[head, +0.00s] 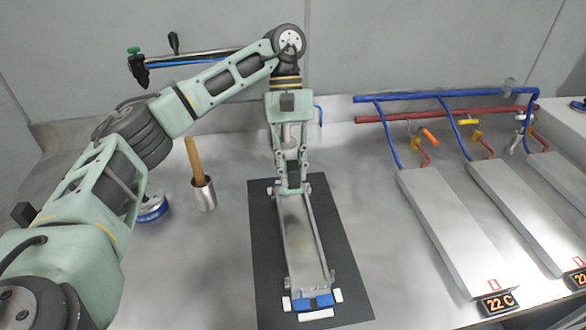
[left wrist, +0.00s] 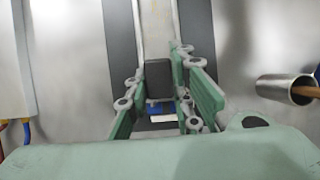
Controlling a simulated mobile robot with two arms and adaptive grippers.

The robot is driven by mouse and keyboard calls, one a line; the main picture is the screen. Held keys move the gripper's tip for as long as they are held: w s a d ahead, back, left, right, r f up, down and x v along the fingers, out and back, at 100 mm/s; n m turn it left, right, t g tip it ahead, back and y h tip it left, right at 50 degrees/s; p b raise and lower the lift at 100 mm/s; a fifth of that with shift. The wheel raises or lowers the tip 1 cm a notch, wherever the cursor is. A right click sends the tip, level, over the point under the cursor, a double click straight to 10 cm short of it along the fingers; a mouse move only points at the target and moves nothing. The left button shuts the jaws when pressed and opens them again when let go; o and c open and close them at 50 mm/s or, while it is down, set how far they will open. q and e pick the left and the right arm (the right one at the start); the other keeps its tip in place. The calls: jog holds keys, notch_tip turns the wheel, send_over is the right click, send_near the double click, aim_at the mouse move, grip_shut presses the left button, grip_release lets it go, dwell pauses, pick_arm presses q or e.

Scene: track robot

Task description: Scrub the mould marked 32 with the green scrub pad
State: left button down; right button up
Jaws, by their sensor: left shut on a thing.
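A long, narrow metal mould (head: 297,240) lies on a black mat (head: 262,255), with a blue piece (head: 313,302) and white tabs at its near end. I cannot read a number 32 on it. My left gripper (head: 292,185) reaches down over the far part of the mould, fingers closed around a dark block (left wrist: 158,78). This seems to be the scrub pad's holder; no green pad face shows, and I cannot tell whether it touches the mould. The mould (left wrist: 155,25) also shows beneath the fingers in the left wrist view. My right gripper is not in view.
A metal cup (head: 203,194) with a wooden handle (head: 194,158) and a blue-and-white tin (head: 152,209) stand left of the mat. Grey plates (head: 450,228) with blue and red pipes (head: 445,96) and "22 C" displays (head: 497,304) fill the right. Bare metal bench lies between.

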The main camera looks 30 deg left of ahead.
pick_arm(q)
jog(key=shift+w+a, duration=0.3)
jog(key=shift+w, duration=0.05)
jog(key=shift+s+d+r, duration=0.15)
jog(key=shift+s+d, duration=0.5)
jog(key=shift+s, duration=0.3)
jog(key=shift+s+d+r, duration=0.1)
jog(key=shift+s+d, duration=0.65)
jog(key=shift+s, duration=0.15)
jog(key=shift+s, duration=0.1)
jog(key=shift+s+d+r+b, duration=0.15)
jog(key=shift+s+d+b, duration=0.2)
jog(key=shift+s+d, duration=0.4)
jog(key=shift+s, duration=0.15)
